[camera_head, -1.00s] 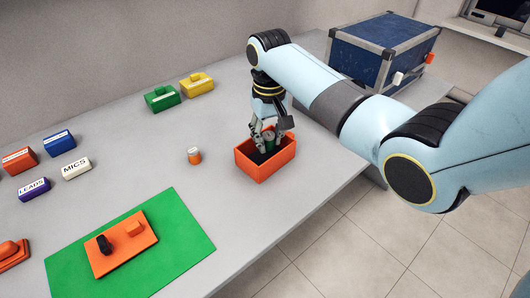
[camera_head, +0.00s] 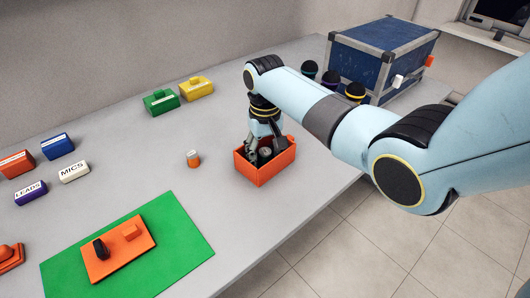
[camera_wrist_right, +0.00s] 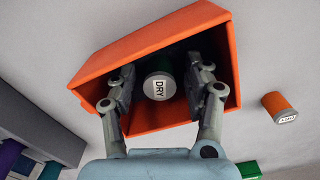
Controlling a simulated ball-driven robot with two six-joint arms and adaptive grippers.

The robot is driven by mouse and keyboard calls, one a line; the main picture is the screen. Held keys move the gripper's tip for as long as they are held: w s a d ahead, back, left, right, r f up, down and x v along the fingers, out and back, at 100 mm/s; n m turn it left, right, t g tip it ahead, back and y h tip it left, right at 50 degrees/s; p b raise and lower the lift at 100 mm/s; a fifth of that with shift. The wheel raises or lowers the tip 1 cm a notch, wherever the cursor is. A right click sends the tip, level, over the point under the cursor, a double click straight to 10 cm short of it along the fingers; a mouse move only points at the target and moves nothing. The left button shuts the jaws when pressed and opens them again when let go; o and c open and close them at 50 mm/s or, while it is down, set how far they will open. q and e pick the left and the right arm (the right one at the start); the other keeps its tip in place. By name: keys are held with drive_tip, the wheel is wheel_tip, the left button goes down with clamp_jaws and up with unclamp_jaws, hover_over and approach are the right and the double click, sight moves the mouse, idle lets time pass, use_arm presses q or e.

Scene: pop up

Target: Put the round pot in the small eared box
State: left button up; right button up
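The open orange box (camera_head: 262,171) stands on the table right of centre; in the right wrist view its walls (camera_wrist_right: 150,38) surround the fingers. I cannot clearly make out ears on it. A round green pot with a white "DRY" lid label (camera_wrist_right: 159,86) is inside the box in that view. My right gripper (camera_head: 263,153) reaches down into the box. Its two fingers stand on either side of the green pot with a gap on each side, open. The pot is mostly hidden in the head view. My left gripper is not in view.
A small orange round pot (camera_head: 193,158) stands left of the box. A green mat (camera_head: 180,248) with an orange tray (camera_head: 112,262) lies in front. Labelled blocks, including MICS (camera_head: 74,171), are at left. Microphones (camera_head: 331,78) and a blue case (camera_head: 382,52) stand behind my arm.

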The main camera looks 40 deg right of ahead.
sight(265, 151)
drive_tip(key=shift+r, duration=0.4)
wheel_tip(265, 151, up, 12)
drive_tip(key=p, duration=0.2)
drive_tip(key=shift+f, duration=0.25)
drive_tip(key=shift+f, duration=0.1)
